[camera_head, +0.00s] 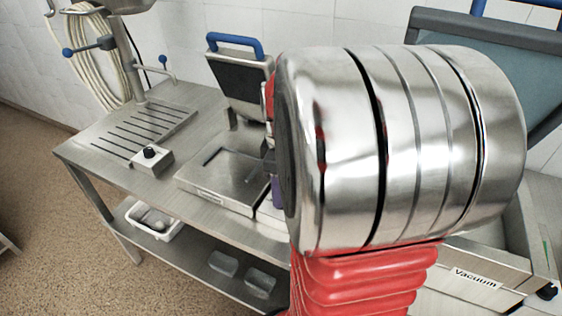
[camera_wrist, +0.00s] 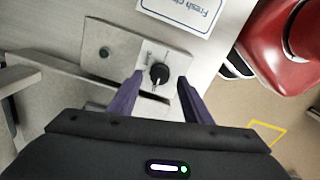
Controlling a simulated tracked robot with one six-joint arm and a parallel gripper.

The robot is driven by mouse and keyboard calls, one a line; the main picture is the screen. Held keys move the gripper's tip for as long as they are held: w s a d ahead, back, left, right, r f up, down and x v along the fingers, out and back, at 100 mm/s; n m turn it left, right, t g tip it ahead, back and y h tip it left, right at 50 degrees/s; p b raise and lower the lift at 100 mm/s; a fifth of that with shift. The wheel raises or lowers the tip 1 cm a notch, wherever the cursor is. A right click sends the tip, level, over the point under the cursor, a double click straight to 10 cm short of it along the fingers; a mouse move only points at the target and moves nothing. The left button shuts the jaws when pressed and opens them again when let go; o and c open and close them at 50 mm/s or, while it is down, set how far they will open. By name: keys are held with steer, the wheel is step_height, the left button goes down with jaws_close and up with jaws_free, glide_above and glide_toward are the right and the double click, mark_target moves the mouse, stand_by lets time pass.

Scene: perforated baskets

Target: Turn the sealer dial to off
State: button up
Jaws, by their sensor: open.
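In the wrist view, a round black dial (camera_wrist: 159,73) sits on a pale control plate (camera_wrist: 172,58) with small print beside it, too small to read. My gripper (camera_wrist: 161,76) is open, with one purple finger on the left of the dial and one on the right. I cannot tell whether the fingers touch it. The dial's pointer setting is not legible. In the head view, my arm's silver joint hides the dial and most of my gripper; a sliver of purple finger (camera_head: 277,191) shows beside the steel sealer (camera_head: 217,193), whose lid with a blue handle stands raised.
A machine labelled Vacuum (camera_head: 472,277) stands at the right. In the wrist view, a printed card (camera_wrist: 181,12) lies above the dial.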

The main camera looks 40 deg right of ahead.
step_height(320, 180, up, 12)
steer(key=shift+f, duration=0.2)
stand_by(0.7)
steer(key=s+a+f+m+t, duration=0.1)
steer(key=s+a+m+t, duration=0.1)
steer(key=a, duration=1)
steer(key=s+a+f+m+t, duration=0.1)
steer(key=s+a+m+t, duration=0.1)
steer(key=a, duration=0.9)
steer(key=shift+a+f+m+t, duration=0.15)
steer(key=shift+a+m+t, duration=0.25)
steer(key=shift+m+t, duration=0.6)
